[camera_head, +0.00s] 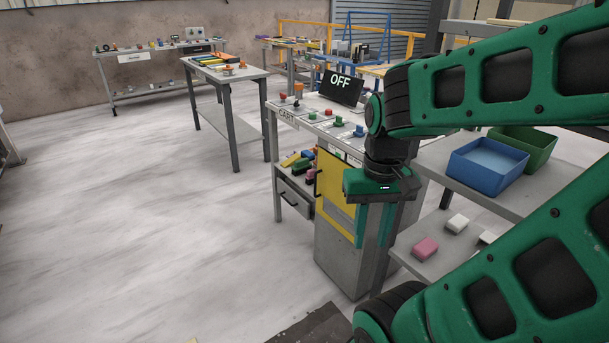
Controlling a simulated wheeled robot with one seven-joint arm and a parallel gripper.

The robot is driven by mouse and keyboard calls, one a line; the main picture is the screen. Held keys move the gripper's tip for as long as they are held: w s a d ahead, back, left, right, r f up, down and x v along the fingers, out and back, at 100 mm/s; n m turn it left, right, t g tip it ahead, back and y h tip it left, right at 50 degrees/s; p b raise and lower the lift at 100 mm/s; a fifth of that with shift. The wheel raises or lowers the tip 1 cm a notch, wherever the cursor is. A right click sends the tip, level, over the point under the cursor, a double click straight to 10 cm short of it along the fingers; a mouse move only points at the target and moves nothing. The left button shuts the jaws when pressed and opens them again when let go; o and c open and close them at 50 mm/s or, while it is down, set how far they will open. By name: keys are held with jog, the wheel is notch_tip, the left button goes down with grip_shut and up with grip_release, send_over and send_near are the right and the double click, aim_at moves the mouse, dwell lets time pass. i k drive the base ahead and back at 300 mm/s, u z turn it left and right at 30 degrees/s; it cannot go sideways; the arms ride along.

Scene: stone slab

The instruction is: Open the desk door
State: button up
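The desk (343,255) stands right of centre, with a dark "OFF" screen (341,87) and several coloured buttons on its top. Its yellow door (333,196) faces left, with a dark handle at its left edge. I cannot tell whether the door is fully closed or slightly ajar. My gripper (374,240) points down in front of the desk's right part, overlapping the door's right edge in the picture. Its two green fingers are apart with nothing seen between them. Whether it touches the desk cannot be told. My arm hides the desk's right side.
A drawer (294,198) and a shelf of coloured blocks (298,163) are left of the door. Blue (487,163) and green (527,146) bins stand on a grey shelf at right, with a pink block (425,248) below. Floor at left is clear; other tables stand behind.

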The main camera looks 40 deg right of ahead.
aim_at(329, 174)
jog(key=z, duration=0.1)
jog(key=i, duration=1.25)
jog(key=z, duration=0.1)
